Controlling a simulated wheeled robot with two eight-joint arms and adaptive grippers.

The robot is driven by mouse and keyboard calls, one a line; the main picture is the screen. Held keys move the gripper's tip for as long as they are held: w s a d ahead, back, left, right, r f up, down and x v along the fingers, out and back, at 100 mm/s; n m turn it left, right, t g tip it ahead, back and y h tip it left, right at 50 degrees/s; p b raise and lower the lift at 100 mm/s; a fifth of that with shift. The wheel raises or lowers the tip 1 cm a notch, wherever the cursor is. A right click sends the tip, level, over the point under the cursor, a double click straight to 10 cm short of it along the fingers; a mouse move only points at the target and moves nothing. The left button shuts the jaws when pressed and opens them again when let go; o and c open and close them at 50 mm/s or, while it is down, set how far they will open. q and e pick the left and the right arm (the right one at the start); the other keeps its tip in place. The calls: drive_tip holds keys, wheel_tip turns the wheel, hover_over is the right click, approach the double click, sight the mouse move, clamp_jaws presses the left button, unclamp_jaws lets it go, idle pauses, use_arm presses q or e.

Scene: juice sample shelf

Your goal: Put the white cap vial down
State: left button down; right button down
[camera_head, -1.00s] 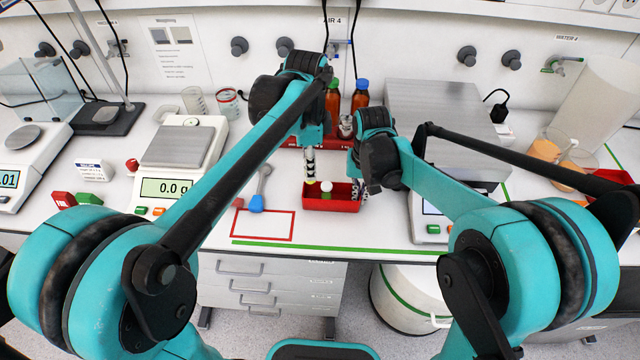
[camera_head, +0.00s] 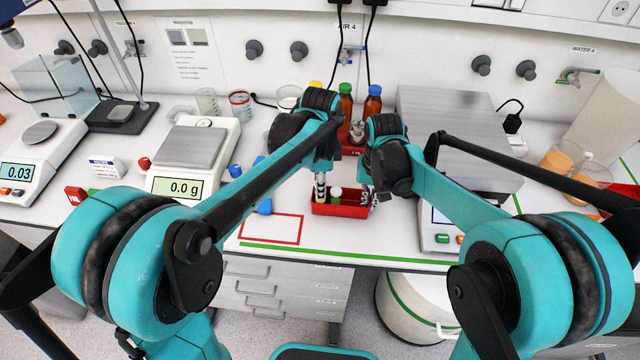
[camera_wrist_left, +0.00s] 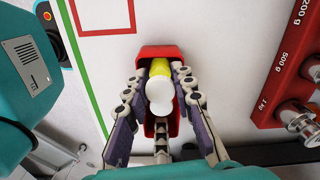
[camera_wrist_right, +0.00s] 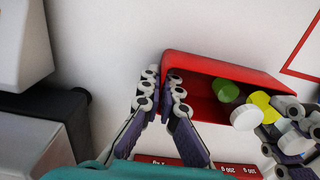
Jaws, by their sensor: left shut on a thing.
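The white cap vial (camera_wrist_left: 158,92), with a yellow body, is between the fingers of my left gripper (camera_wrist_left: 157,88), which is shut on it. My left gripper is at the left end of the small red tray (camera_head: 350,211), low over its inside. Whether the vial touches the tray floor is hidden. A second vial, green with a pale cap (camera_head: 336,191), stands in the tray beside it; its cap also shows in the right wrist view (camera_wrist_right: 246,118). My right gripper (camera_wrist_right: 163,78) has its fingers close together around the tray's right end wall.
A red weight holder (camera_wrist_left: 283,60) with metal weights stands behind the tray. Brown bottles (camera_head: 372,103) stand further back. A balance (camera_head: 190,150) is to the left. A bare red-outlined area (camera_head: 272,229) lies left of the tray.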

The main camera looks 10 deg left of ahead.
use_arm(q)
drive_tip(key=shift+f, duration=0.2)
drive_tip(key=c, duration=1.3)
unclamp_jaws()
drive_tip(key=shift+r, duration=0.15)
wheel_tip(320, 180, up, 13)
drive_tip(key=s+a+f+n+t, duration=0.2)
drive_tip(key=s+a+f+n, duration=0.1)
drive_tip(key=s+n, duration=0.2)
drive_tip(key=s+a+f+n+t, duration=0.2)
drive_tip(key=s+a+f+n, duration=0.2)
drive_tip(key=s+n, duration=0.1)
drive_tip(key=s+a+f+n+t, duration=0.3)
drive_tip(key=s+a+n, duration=0.1)
drive_tip(key=s+n, duration=0.1)
drive_tip(key=shift+s+a+f+n, duration=0.2)
drive_tip(key=shift+s+f+n, duration=0.1)
drive_tip(key=shift+f+n, duration=0.1)
use_arm(e)
drive_tip(key=c, duration=1.6)
unclamp_jaws()
drive_tip(key=shift+c, duration=0.2)
